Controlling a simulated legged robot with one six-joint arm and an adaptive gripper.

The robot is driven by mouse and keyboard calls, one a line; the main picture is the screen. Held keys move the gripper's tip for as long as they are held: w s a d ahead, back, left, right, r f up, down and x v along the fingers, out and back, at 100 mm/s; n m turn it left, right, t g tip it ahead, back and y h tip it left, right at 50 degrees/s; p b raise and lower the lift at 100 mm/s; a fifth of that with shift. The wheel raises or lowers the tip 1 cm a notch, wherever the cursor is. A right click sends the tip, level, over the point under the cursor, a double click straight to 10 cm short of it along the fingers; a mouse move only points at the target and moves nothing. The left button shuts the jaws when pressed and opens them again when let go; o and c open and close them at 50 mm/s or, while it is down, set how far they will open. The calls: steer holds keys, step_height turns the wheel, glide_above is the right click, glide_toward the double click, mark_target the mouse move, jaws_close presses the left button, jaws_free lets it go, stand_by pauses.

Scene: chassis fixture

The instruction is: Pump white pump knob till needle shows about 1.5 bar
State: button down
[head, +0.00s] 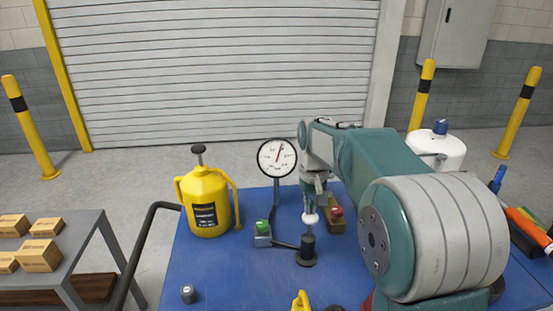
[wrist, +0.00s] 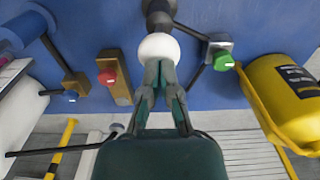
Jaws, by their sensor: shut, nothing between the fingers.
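The white pump knob (head: 310,218) stands on top of the black pump (head: 306,247) on the blue table. My gripper (head: 315,196) points down right above the knob, its fingers shut and empty. In the wrist view the closed fingertips (wrist: 160,66) overlap the near side of the white knob (wrist: 158,46); I cannot tell whether they touch it. The round gauge (head: 277,158) stands behind the pump on a dark post. Its red needle points up, leaning slightly right of vertical. The dial numbers are too small to read.
A green button (head: 263,227) on a grey box sits left of the pump, and a red button (head: 337,211) on a brown block sits right. A yellow can (head: 207,205) stands at left, a white tank (head: 437,150) behind my arm. The blue table's front left (head: 225,280) is largely clear.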

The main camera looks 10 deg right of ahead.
steer(key=shift+r, duration=3)
steer(key=shift+s+r, duration=0.15)
steer(key=shift+s, duration=0.05)
steer(key=s+f+t, duration=0.3)
steer(key=s+t, duration=0.2)
steer(key=s, duration=2.2)
steer(key=shift+t, duration=0.3)
